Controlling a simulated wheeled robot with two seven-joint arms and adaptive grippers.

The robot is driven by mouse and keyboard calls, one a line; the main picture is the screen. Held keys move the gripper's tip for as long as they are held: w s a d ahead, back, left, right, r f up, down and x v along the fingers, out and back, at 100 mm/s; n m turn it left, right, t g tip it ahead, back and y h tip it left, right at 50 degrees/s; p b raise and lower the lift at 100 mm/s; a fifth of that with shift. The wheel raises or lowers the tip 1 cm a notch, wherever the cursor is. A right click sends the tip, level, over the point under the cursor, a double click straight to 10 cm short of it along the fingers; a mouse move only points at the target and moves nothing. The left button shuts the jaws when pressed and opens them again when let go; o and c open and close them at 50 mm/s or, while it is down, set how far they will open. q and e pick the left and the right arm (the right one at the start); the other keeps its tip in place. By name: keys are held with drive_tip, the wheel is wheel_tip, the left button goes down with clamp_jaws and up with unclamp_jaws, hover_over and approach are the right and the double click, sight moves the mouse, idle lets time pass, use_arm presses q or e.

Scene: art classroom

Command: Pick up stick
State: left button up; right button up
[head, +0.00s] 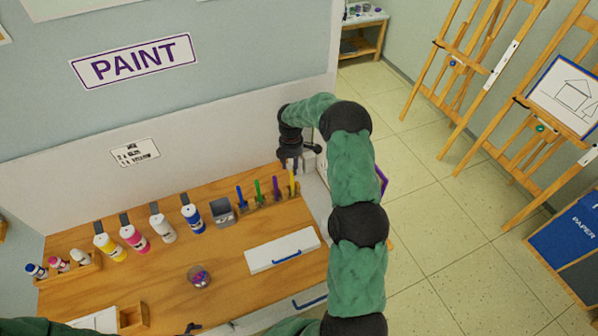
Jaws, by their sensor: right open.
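Several thin upright sticks stand in a row in a wooden holder at the back right of the wooden table: a blue one (241,196), a green one (258,190), a purple one (275,188) and a yellow one (291,181). My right gripper (309,160) is open, behind and right of the yellow stick, near the table's back right corner. Its jaws are small here and partly hidden by the arm; I see no stick between them. A small dark part at the bottom edge may be my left gripper (193,328); its jaws cannot be made out.
Several paint bottles (163,228) and a grey cup (222,211) stand left of the sticks. A wall (180,130) rises behind; easels (480,80) stand right.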

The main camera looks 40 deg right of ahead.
drive_tip(key=shift+w+d, duration=0.2)
drive_tip(key=shift+d, duration=0.15)
drive_tip(key=shift+f, duration=0.25)
hover_over(292, 187)
drive_tip(key=f, duration=0.4)
drive_tip(key=shift+w+d+f, duration=0.1)
drive_tip(key=shift+w+d, duration=0.05)
drive_tip(key=shift+d, duration=0.2)
drive_tip(key=shift+d+f, duration=0.1)
drive_tip(key=shift+f, duration=0.25)
drive_tip(key=shift+w+f+p, duration=0.15)
drive_tip(key=shift+f+p, duration=0.2)
drive_tip(key=shift+f, duration=2.2)
clamp_jaws()
